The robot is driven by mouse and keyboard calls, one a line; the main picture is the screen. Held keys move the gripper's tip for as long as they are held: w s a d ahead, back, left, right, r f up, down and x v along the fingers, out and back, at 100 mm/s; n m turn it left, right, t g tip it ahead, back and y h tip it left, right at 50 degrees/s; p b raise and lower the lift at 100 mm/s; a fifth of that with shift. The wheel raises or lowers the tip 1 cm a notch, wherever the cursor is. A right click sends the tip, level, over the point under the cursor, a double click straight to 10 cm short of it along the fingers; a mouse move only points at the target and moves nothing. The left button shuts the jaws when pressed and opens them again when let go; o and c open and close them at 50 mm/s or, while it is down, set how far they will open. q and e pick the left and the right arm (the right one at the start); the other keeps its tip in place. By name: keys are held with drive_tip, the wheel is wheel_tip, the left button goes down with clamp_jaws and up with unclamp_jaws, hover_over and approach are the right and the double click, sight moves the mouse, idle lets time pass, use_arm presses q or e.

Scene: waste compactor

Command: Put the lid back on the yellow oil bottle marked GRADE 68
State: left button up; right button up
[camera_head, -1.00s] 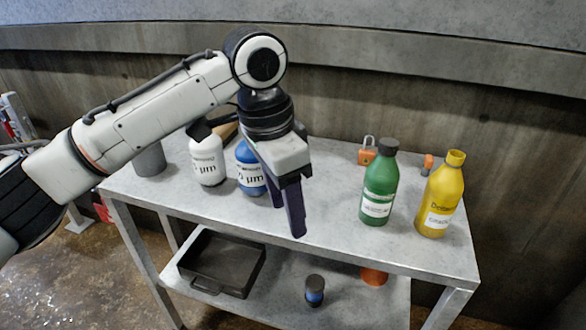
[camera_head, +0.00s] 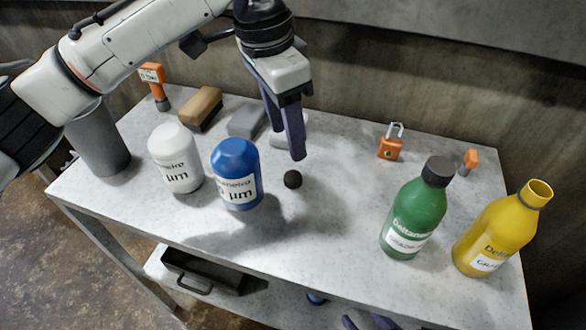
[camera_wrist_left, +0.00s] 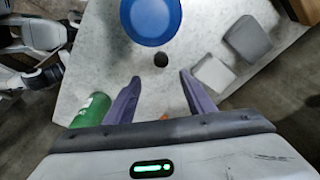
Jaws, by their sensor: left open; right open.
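The yellow oil bottle (camera_head: 492,240) stands upright at the right end of the table, its mouth open and uncapped. Its label is partly legible, the grade number is not. A small black round lid (camera_head: 292,179) lies on the tabletop right of the blue bottle; it also shows in the left wrist view (camera_wrist_left: 161,60). My left gripper (camera_head: 287,146) is open and empty, pointing down above the table near the lid. In the left wrist view the lid sits just beyond the gap between its fingertips (camera_wrist_left: 160,77). My right gripper (camera_head: 368,321) shows only purple fingertips at the bottom edge.
A capped green bottle (camera_head: 414,215) stands beside the yellow one. A blue bottle (camera_head: 237,160) and a white bottle (camera_head: 174,145) stand left of the lid. An orange padlock (camera_head: 391,147) and grey blocks (camera_head: 246,121) lie behind. The tabletop between lid and green bottle is clear.

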use_arm(q)
hover_over(293, 176)
drive_tip(key=f, duration=0.3)
drive_tip(key=f+b, duration=0.1)
drive_tip(key=shift+s+a+f, duration=0.15)
drive_tip(key=shift+s+a, duration=0.15)
drive_tip(key=shift+s, duration=0.05)
drive_tip(key=shift+f, duration=0.4)
drive_tip(key=shift+w, duration=0.1)
wheel_tip(293, 176, down, 5)
drive_tip(key=shift+w+d+r+b, duration=0.1)
drive_tip(key=shift+w+b, duration=0.05)
drive_tip(key=shift+b, duration=0.35)
drive_tip(key=shift+f, duration=0.25)
